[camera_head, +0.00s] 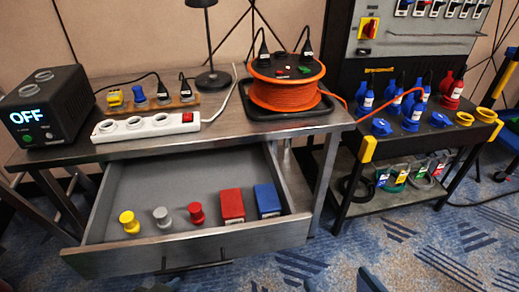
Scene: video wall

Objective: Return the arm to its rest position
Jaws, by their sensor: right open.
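Dark tips that seem to be my right gripper (341,284) show at the bottom edge, right of the drawer's front. They stand apart with carpet between them, and nothing shows between them. The rest of that arm is below the picture. I cannot make out my left gripper. The drawer (180,168) under the metal workbench (225,128) is pulled out. A yellow, a grey and a red round plug part, a red box and a blue box stand in it in a row along its front.
On the bench stand a black power unit (45,104) reading OFF, a white power strip (146,127), an orange cable reel (287,90) on a black tray and a lamp (213,78). At right, a dark rack (375,155) holds blue, red and yellow connectors. Patterned carpet lies in front.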

